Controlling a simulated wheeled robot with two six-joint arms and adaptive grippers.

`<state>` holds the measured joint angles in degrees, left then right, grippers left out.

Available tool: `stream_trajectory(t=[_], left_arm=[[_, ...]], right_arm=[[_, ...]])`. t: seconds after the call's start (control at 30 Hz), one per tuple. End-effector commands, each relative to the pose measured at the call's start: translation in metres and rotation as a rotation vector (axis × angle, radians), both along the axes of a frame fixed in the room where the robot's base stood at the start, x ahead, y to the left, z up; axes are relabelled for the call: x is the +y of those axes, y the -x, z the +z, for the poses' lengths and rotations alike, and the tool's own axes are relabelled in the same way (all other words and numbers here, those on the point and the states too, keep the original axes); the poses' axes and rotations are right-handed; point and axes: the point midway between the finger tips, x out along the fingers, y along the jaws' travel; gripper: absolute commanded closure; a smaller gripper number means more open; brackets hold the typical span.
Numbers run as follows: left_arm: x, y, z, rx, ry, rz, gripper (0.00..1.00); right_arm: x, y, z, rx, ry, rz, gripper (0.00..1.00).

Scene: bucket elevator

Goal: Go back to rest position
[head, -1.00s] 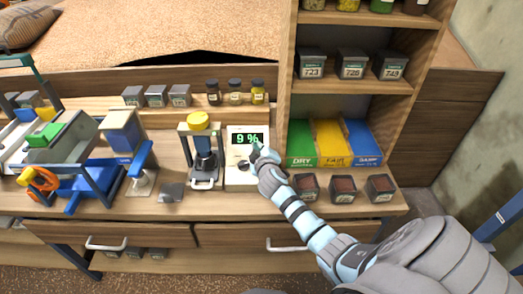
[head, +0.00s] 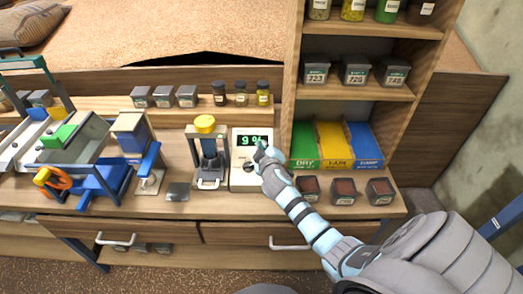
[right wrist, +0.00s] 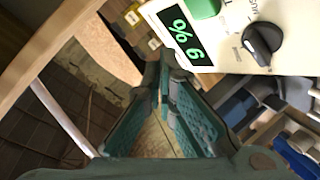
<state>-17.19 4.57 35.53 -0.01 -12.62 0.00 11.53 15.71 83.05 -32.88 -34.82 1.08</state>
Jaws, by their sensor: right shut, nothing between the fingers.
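My right gripper (head: 261,150) is shut and empty in front of the white meter (head: 241,177), at the right edge of its display. In the right wrist view its teal fingers (right wrist: 164,72) come together at the tips beside the meter (right wrist: 225,15). The green display (right wrist: 184,30) reads 9 %, and the black knob (right wrist: 262,42) beside it is in plain view there. Whether the fingertips touch the meter I cannot tell. My right arm reaches in from the lower right. My left gripper is not in view.
The blue bucket machine (head: 97,184) fills the left bench. Green, yellow and blue bins (head: 333,145) and several small dark boxes (head: 343,190) stand on the right. Shelves (head: 355,87) rise behind them.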

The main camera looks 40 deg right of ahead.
Motion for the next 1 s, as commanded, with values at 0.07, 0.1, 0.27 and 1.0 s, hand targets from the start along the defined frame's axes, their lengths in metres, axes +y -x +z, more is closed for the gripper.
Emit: stream_trajectory(t=[0.07,0.1,0.27,1.0], left_arm=[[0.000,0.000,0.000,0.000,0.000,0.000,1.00],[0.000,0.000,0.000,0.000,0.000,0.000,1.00],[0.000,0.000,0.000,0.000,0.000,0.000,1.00],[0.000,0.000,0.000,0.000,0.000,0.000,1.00]], right_arm=[[0.000,0.000,0.000,0.000,0.000,0.000,1.00],[0.000,0.000,0.000,0.000,0.000,0.000,1.00],[0.001,0.002,-0.001,0.003,-0.005,-0.002,1.00],[0.152,0.316,-0.077,0.629,-0.670,-0.169,1.00]])
